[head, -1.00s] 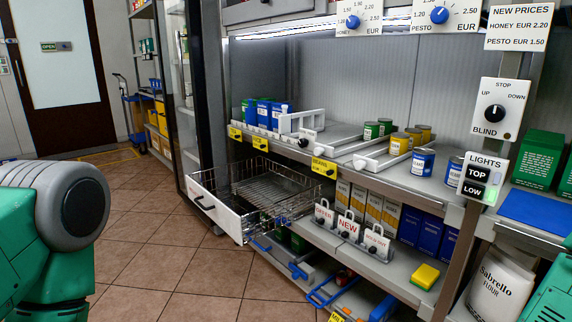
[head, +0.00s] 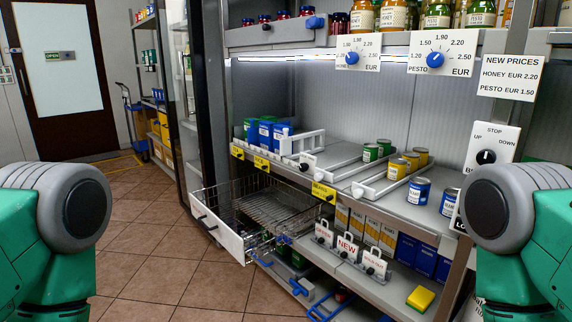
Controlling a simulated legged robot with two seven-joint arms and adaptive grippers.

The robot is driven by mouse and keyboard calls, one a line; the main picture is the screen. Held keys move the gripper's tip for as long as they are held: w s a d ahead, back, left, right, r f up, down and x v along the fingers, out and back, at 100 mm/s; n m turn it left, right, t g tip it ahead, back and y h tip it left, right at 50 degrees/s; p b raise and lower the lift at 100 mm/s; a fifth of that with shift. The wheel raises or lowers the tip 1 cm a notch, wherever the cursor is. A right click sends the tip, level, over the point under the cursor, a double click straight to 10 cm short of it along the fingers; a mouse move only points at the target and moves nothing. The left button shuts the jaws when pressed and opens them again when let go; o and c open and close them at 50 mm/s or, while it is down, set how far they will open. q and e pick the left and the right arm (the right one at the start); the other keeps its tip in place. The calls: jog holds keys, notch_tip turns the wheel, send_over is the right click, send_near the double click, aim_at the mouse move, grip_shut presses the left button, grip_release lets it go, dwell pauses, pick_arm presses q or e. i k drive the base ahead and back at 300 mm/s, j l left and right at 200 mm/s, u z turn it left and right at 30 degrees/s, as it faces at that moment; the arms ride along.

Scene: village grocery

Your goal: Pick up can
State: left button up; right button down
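Several cans stand on the middle shelf (head: 345,185). Two green cans, one in front (head: 370,153) and one behind (head: 384,147), are in a lane at the back. Yellow cans, among them a front one (head: 397,169), stand in the lane beside them. A blue can (head: 419,191) stands in the open right of the lanes, and another blue can (head: 449,202) stands further right, partly near my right arm. All look upright. Only upper parts of my two arms show at the left and right edges. Neither gripper is in view.
A wire drawer (head: 225,222) with a white front is pulled out at left. Blue boxes (head: 266,133) stand at the shelf's left end. A yellow sponge (head: 420,298) lies on the lower shelf. Jars (head: 393,16) line the top shelf. The tiled floor (head: 150,265) at left is clear.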

aim_at(419, 187)
jog(key=i+z, duration=0.4)
jog(key=i+j+z, duration=0.1)
jog(key=i+z, duration=0.25)
jog(key=i+j+z, duration=0.2)
jog(key=i+z, duration=0.2)
